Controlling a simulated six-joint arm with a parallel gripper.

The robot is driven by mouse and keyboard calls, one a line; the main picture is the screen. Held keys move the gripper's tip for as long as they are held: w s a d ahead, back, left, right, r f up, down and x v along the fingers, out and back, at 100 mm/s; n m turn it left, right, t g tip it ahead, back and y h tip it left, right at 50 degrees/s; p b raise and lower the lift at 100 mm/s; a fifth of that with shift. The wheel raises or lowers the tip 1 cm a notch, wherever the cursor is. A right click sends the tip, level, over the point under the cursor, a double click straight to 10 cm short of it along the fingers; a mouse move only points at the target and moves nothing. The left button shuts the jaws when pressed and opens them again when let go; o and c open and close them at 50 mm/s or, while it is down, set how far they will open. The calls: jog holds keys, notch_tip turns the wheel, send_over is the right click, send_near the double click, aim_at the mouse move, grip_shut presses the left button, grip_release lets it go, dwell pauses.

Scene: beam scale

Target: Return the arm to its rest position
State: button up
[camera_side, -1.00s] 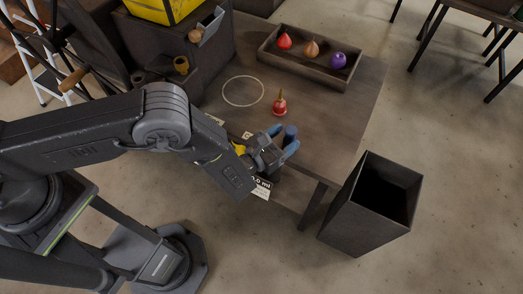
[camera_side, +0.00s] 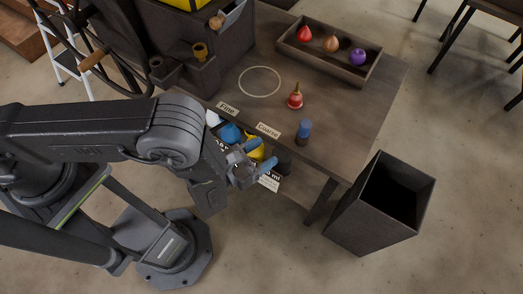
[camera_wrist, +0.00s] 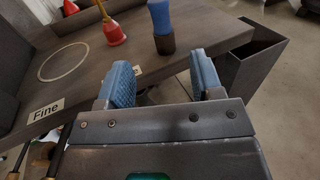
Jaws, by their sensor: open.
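My gripper (camera_side: 258,158) is open and empty, in front of the table's (camera_side: 345,120) near edge in the side view. It also shows in the wrist view (camera_wrist: 163,85), with blue pads apart and nothing between them. A blue-topped cylinder with a dark base (camera_side: 304,132) stands upright on the table near the "Coarse" label (camera_side: 268,130). It stands beyond the fingers in the wrist view (camera_wrist: 162,25). A red bulb-shaped piece (camera_side: 295,97) stands on the table behind the cylinder, apart from my gripper.
A tray (camera_side: 327,64) with red, orange and purple bulbs lies at the back. A white ring (camera_side: 260,82) and "Fine" label (camera_side: 228,108) mark the table. Blue and yellow items (camera_side: 232,133) sit below its edge. A dark bin (camera_side: 380,205) stands to the right.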

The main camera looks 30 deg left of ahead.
jog(key=w+a+r+n+t+y, duration=0.2)
jog(key=w+a+r+n+y, duration=0.4)
jog(key=a+r+n+y, duration=0.3)
jog(key=s+a+r+n+g+y, duration=0.3)
jog(key=a+r+n+g+y, duration=0.5)
jog(key=a+r+n+y, duration=0.45)
jog(key=s+a+r+n+g+h, duration=0.55)
jog(key=s+a+n+g, duration=0.25)
jog(key=s+n, duration=0.25)
jog(key=s+d+r+n+t+h, duration=0.3)
jog(key=s+d+r+n+h, duration=0.2)
jog(key=r+n+h, duration=0.3)
jog(key=shift+s+n+h, duration=0.3)
jog(key=shift+s+h, duration=0.2)
jog(key=shift+s, duration=0.1)
